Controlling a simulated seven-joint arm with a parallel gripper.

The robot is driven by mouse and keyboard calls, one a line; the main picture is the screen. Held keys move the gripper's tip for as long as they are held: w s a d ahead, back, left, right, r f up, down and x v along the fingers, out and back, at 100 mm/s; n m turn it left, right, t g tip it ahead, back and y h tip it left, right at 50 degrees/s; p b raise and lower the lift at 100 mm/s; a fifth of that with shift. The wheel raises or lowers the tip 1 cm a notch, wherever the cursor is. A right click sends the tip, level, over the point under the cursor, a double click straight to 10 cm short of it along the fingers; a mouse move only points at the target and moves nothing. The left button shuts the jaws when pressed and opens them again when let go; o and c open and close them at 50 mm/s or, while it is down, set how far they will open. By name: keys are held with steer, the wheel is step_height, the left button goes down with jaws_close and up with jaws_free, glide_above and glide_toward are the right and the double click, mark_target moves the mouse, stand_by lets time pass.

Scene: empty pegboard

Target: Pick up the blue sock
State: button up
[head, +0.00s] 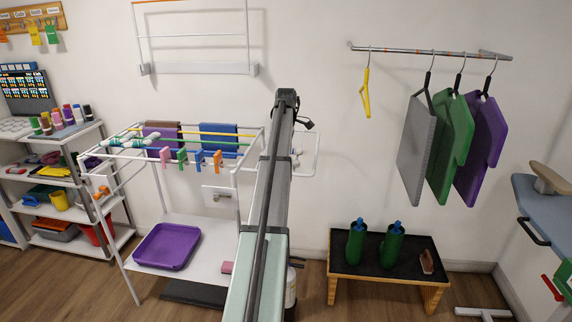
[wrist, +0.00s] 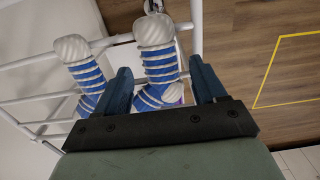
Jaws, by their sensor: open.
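Two blue-and-white striped socks with white ends show in the wrist view. One blue sock (wrist: 161,60) lines up with the gap between the fingers, and its lower end reaches down between them. The other blue sock (wrist: 88,76) is to the left, outside the left finger. My gripper (wrist: 160,68) is open, with one dark blue finger on each side of the first sock; I cannot tell whether they touch it. In the head view my arm covers part of the drying rack (head: 188,152), and the gripper's fingers cannot be made out.
White rack bars run close beside the socks in the wrist view. Cloths and colored pegs hang on the rack, with a purple tray (head: 166,246) below. A low bench (head: 388,277) with green boots stands to the right. Wood floor (wrist: 240,50) shows at the wrist view's right.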

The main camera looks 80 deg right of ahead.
steer(key=shift+f, duration=1.95)
steer(key=c, duration=0.8)
steer(key=shift+o, duration=0.2)
step_height(320, 180, up, 9)
steer(key=shift+r, duration=0.1)
